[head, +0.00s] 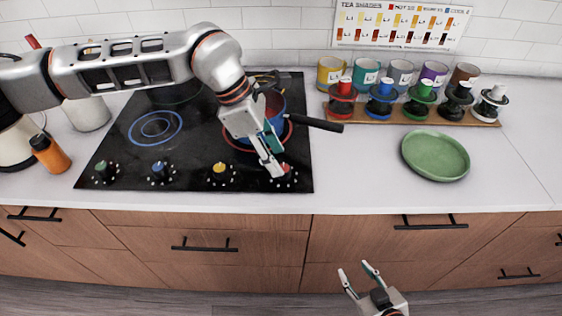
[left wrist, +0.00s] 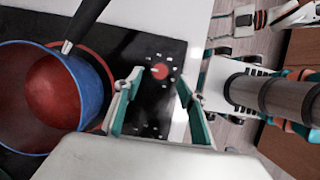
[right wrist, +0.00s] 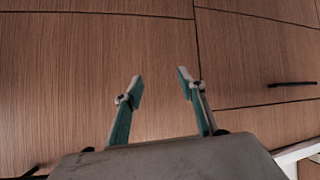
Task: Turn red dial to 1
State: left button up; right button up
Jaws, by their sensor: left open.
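The red dial (head: 286,169) is at the front right corner of the black cooktop (head: 130,176). It also shows in the left wrist view (left wrist: 160,71), with white marks around it; its setting is too small to read. My left gripper (head: 273,162) is open and empty, with its fingertips close to the red dial. In the left wrist view the dial appears between the two fingertips, and I cannot tell if they touch it. My right gripper (head: 357,270) is open and empty, low in front of the wooden cabinets, as the right wrist view (right wrist: 155,82) also shows.
A blue pot (left wrist: 98,73) with a dark handle (head: 318,123) stands on a burner beside my left gripper. Green (head: 105,171), blue (head: 160,171) and yellow (head: 220,171) dials line the cooktop's front. A green plate (head: 436,155) lies on the counter right; space between is clear.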

aim_at(283, 168)
pick_arm(q)
jog(key=shift+x, duration=1.95)
jog(key=c, duration=1.1)
jog(key=m, duration=0.2)
jog(key=m+g+b, duration=0.1)
jog(key=shift+w+d+m, duration=0.1)
jog(key=shift+w+m, duration=0.1)
jog(key=shift+m, duration=0.2)
jog(key=shift+m+g+y+b, duration=0.55)
jog(key=shift+m+g, duration=0.35)
jog(key=shift+m, duration=1)
